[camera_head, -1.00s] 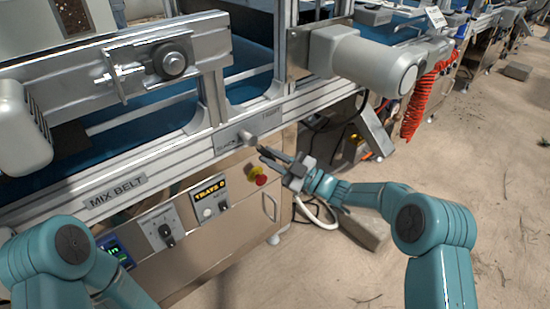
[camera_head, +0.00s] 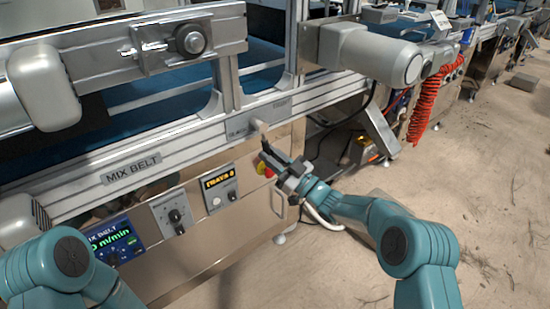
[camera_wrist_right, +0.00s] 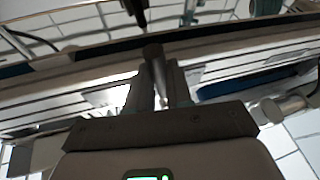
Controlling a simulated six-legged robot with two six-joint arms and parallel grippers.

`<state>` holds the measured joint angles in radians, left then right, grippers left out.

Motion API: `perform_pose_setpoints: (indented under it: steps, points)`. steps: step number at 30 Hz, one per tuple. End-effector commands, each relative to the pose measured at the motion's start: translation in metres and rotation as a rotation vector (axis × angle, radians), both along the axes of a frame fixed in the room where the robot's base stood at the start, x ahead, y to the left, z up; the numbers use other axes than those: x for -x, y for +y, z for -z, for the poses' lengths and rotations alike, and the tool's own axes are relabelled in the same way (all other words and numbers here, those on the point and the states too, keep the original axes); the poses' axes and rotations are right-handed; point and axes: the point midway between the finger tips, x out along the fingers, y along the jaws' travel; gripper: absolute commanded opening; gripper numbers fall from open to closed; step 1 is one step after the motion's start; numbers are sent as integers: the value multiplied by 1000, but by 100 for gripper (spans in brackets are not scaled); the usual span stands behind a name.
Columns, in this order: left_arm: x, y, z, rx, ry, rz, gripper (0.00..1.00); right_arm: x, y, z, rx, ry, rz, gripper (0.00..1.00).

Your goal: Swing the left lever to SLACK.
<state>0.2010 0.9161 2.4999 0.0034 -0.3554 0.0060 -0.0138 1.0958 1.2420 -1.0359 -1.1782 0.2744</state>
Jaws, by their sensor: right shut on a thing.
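The left lever (camera_head: 258,126) is a short grey handle on the front rail of the mix belt, between a left label (camera_head: 237,132) that seems to read SLACK and a right label (camera_head: 281,104) that seems to read TIGHT. My right gripper (camera_head: 264,148) reaches up to it from below and is shut on it. In the right wrist view the lever (camera_wrist_right: 153,54) stands as a dark rod between my two fingers (camera_wrist_right: 156,88). Its exact angle is hard to tell. My left arm shows at lower left, but its gripper is out of view.
A grey motor (camera_head: 370,52) juts out at upper right. The floor at right is mostly clear.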

Motion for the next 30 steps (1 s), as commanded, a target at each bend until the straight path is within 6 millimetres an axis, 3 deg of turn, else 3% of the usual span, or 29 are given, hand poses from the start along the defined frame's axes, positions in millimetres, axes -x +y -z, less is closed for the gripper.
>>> perform_pose_setpoints:
  steps: [12, 28, 29, 30]
  points:
    - [-4, 2, 9, -3, -12, -5, 54, 11, 13, 1, -138, 93, -2, 0]
    - [-5, 2, 10, -3, -13, -6, 54, 14, 15, 1, -155, 107, -1, 0]
    - [-5, 2, 10, -3, -13, -6, 54, 14, 15, 1, -155, 108, -1, 30]
    - [-5, 2, 10, -3, -13, -6, 54, 14, 15, 1, -154, 107, -2, 42]
